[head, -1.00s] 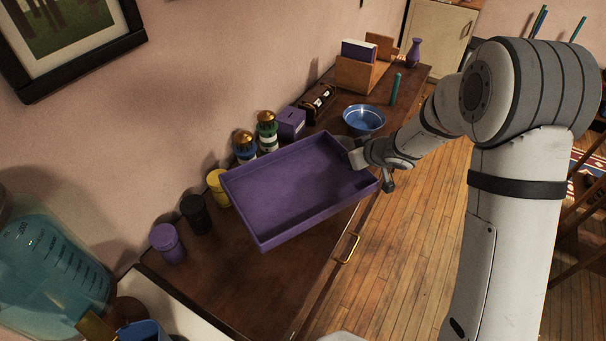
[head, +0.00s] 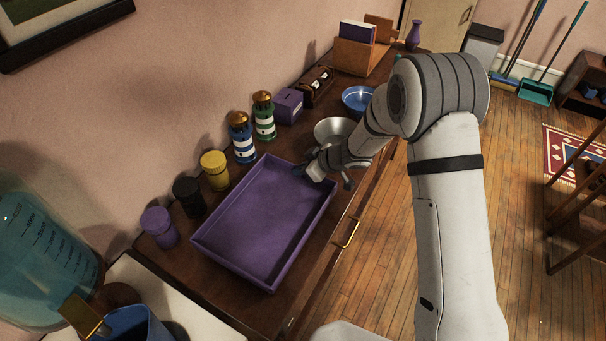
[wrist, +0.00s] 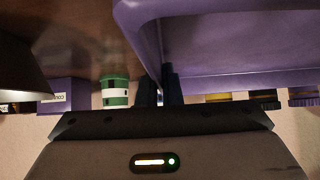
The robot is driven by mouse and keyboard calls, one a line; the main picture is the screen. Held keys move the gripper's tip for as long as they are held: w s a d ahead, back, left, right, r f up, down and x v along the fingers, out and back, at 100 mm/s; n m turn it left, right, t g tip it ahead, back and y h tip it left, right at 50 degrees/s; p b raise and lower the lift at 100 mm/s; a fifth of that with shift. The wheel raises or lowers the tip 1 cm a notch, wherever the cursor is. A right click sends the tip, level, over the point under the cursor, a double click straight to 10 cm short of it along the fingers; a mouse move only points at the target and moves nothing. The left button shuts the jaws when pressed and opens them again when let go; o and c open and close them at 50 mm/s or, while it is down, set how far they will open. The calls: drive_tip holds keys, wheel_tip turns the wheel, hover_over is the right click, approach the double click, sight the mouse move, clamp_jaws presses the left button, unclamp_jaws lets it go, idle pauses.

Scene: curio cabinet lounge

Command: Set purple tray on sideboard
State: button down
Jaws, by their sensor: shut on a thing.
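The purple tray (head: 262,220) is empty and lies level over the front part of the dark wooden sideboard (head: 225,292). I cannot tell whether its base touches the top. My gripper (head: 310,172) is at the tray's far right corner, shut on its rim. In the wrist view the fingers (wrist: 160,88) pinch the tray wall (wrist: 138,30), and the tray spreads away to the right. The tray's underside is hidden.
Purple (head: 159,227), black (head: 189,196) and yellow (head: 214,170) jars and blue (head: 241,138) and green (head: 264,117) striped lighthouses line the wall behind the tray. A metal bowl (head: 333,128) and blue bowl (head: 356,98) stand beyond my gripper. A gold drawer handle (head: 347,232) is on the front.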

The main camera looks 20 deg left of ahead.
drive_tip(key=shift+f, duration=1.05)
drive_tip(key=shift+f, duration=0.2)
drive_tip(key=c, duration=1.6)
unclamp_jaws()
drive_tip(key=shift+r, duration=0.1)
drive_tip(key=shift+r, duration=0.2)
drive_tip(key=v, duration=1.2)
drive_tip(key=shift+f+p, duration=0.1)
drive_tip(key=shift+p, duration=0.2)
